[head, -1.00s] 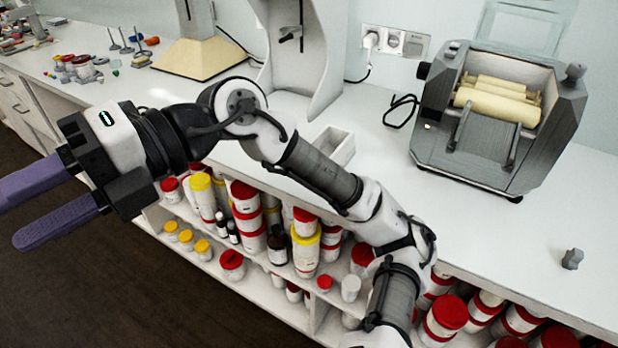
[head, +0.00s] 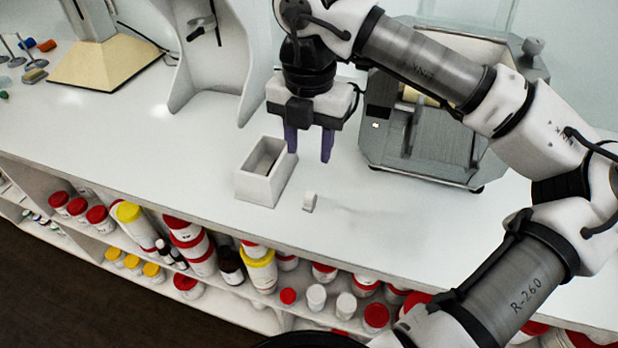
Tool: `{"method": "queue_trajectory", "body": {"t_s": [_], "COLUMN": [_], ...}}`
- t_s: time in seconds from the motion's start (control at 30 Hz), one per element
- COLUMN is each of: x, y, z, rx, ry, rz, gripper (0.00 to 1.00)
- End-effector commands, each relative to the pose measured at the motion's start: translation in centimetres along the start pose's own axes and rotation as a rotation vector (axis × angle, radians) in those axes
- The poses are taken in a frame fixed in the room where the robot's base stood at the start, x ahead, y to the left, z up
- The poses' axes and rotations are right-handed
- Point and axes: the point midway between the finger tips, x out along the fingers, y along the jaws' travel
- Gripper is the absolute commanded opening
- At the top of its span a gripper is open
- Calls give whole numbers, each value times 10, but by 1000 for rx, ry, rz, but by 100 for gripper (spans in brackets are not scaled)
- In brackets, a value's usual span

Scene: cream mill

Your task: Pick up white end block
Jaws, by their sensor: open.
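A small white block (head: 310,201), which I take for the white end block, stands on the white counter to the right of a white open-topped box (head: 265,172). My gripper (head: 309,157) points downward above the counter, with its two purple fingers apart and nothing between them. In the picture it is just above the block and beside the box's right end. The exact height of the fingertips over the counter is hard to tell.
The grey roller mill (head: 425,135) stands at the back right, partly behind my arm. A white stand (head: 225,60) rises behind the box. Open shelves with red- and yellow-lidded jars (head: 260,270) lie below the counter's front edge. The counter (head: 400,225) in front of the mill is clear.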

Motion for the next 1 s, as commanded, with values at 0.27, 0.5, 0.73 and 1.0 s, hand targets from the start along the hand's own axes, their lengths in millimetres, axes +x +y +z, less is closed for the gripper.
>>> {"method": "queue_trajectory", "body": {"t_s": [0.27, 0.5, 0.73, 1.0], "x": [33, 75, 90, 125], "y": [-2, -2, -2, -2], "z": [0, 1, 1, 1], "rx": [5, 5, 5, 4], "ry": [3, 1, 0, 3], "rz": [-5, -3, -3, -3], "gripper": [42, 42, 42, 42]}}
